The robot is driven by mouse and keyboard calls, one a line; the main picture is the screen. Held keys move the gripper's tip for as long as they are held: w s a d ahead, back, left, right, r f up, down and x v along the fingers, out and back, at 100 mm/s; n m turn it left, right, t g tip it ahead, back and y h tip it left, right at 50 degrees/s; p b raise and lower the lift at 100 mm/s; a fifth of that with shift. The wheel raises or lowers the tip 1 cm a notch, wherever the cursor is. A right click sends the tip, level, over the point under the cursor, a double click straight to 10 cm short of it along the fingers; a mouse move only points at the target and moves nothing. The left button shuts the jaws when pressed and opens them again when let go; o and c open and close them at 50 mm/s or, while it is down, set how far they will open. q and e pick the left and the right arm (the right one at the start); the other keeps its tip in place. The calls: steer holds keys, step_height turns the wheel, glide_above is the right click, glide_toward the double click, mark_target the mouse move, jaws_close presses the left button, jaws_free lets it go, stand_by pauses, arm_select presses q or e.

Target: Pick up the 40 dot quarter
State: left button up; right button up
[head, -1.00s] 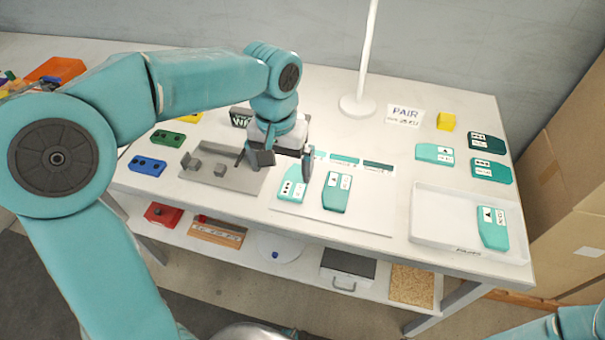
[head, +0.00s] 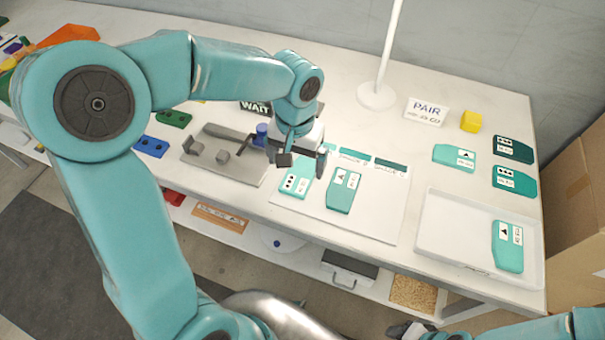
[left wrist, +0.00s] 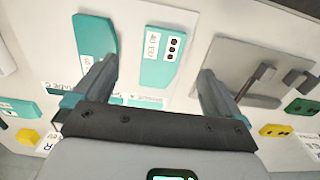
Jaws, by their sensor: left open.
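The dot quarter (head: 296,183), a teal piece with a white label of black dots, lies on the white sheet (head: 375,222). In the left wrist view the dot quarter (left wrist: 163,52) shows what looks like "40" on its label. My left gripper (head: 303,165) is open and empty, above the far end of this piece. In the left wrist view the piece lies ahead, between the fingers of my left gripper (left wrist: 155,75), apart from both. A teal piece with a triangle (head: 343,190) lies to its right. My right gripper (head: 410,330) is partly visible at the bottom edge; its jaws are unclear.
A grey fixture (head: 210,170) stands left of the sheet. A white tray (head: 437,250) holds a teal piece (head: 508,246). Several teal pieces, a yellow block (head: 471,121) and a PAIR sign (head: 427,111) lie farther right. A white post (head: 385,60) rises behind.

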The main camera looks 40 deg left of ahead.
mark_target(294, 186)
arm_select(q)
steer(key=shift+s+f, duration=0.15)
steer(key=shift+f, duration=0.6)
steer(key=shift+s+a+f, duration=0.1)
steer(key=shift+s+f, duration=0.2)
steer(key=shift+f, duration=0.2)
step_height(294, 186, down, 5)
steer(key=shift+a+f, duration=0.1)
steer(key=c, duration=1.1)
